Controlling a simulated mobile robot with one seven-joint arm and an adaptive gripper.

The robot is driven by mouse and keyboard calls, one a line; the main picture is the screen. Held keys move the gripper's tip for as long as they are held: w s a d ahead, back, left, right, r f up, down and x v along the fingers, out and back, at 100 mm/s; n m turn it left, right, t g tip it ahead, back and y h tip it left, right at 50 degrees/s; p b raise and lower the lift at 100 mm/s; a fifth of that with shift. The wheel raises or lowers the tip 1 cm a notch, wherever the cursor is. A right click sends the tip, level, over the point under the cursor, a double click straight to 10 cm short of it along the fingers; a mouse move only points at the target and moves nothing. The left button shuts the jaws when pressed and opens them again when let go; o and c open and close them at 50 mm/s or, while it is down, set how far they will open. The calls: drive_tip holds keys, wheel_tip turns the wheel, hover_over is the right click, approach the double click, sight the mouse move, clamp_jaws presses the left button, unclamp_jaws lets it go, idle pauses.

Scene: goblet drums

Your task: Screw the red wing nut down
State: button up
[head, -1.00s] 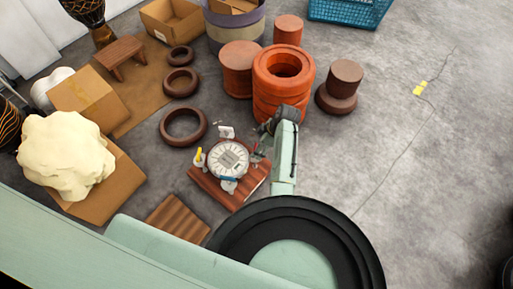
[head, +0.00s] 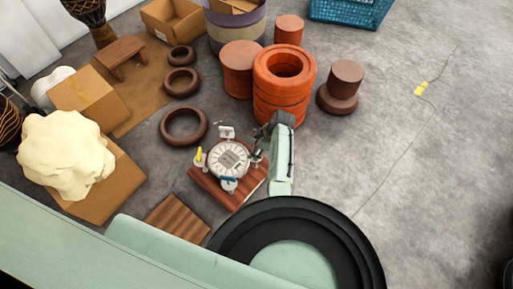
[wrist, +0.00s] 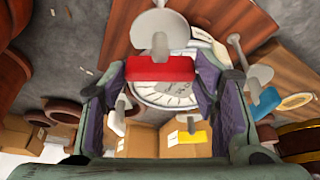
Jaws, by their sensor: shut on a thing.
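The red wing nut (wrist: 160,69) sits between the two fingers of my gripper (wrist: 161,76) in the wrist view, beside a pale post with a round disc. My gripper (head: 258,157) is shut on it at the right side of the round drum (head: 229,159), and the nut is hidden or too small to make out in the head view. The drum, with a pale marked face, lies on a reddish wooden board (head: 233,197). A blue nut (wrist: 265,102) and a yellow nut (wrist: 192,138) stand on other posts around the drum.
An orange ring stack (head: 283,85) stands just behind my arm. Brown rings (head: 183,139) lie behind the drum on the left. A slatted wooden piece (head: 176,219) lies at front left. The floor on the right is mostly clear.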

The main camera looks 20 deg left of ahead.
drive_tip(key=c, duration=0.6)
drive_tip(key=shift+o, duration=0.2)
